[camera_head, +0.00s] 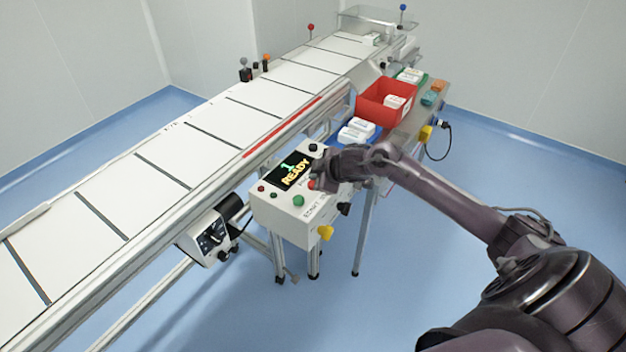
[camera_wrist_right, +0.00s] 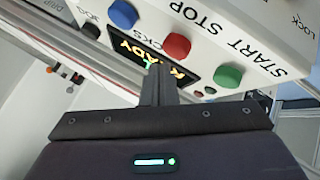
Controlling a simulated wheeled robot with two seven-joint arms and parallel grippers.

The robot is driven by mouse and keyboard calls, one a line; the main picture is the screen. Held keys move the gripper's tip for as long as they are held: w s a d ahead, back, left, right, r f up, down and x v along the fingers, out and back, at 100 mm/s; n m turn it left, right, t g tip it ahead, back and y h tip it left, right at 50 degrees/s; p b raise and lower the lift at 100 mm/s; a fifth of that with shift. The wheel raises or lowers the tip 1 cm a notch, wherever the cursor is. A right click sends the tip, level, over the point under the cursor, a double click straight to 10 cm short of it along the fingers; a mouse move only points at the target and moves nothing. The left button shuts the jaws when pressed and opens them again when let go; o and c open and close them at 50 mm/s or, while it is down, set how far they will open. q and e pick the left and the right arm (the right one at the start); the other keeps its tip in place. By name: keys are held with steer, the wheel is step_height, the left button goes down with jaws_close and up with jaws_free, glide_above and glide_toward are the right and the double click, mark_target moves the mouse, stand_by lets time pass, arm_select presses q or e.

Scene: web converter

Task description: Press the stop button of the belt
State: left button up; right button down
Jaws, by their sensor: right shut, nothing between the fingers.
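The control box (camera_head: 280,215) stands beside the belt (camera_head: 215,135), with a display (camera_head: 292,172) reading "1 READY". The red button (camera_wrist_right: 177,46) lies by the STOP label in the right wrist view, and it also shows partly in the head view (camera_head: 311,184). The green button (camera_wrist_right: 228,75) lies by START, and a blue button (camera_wrist_right: 122,14) sits on the other side of the red one. My right gripper (camera_wrist_right: 160,72) is shut and empty. Its fingertips are close to the red button, over the display in the picture; I cannot tell whether they touch anything. My left gripper is out of view.
A red bin (camera_head: 385,103) with white packs and a blue tray (camera_head: 362,138) with white packs stand behind the box, near my right arm. A motor controller (camera_head: 208,238) hangs under the belt's near side. The blue floor (camera_head: 400,290) in front is clear.

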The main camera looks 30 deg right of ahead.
step_height(320, 180, up, 5)
steer(key=p, duration=0.5)
stand_by(0.5)
stand_by(0.4)
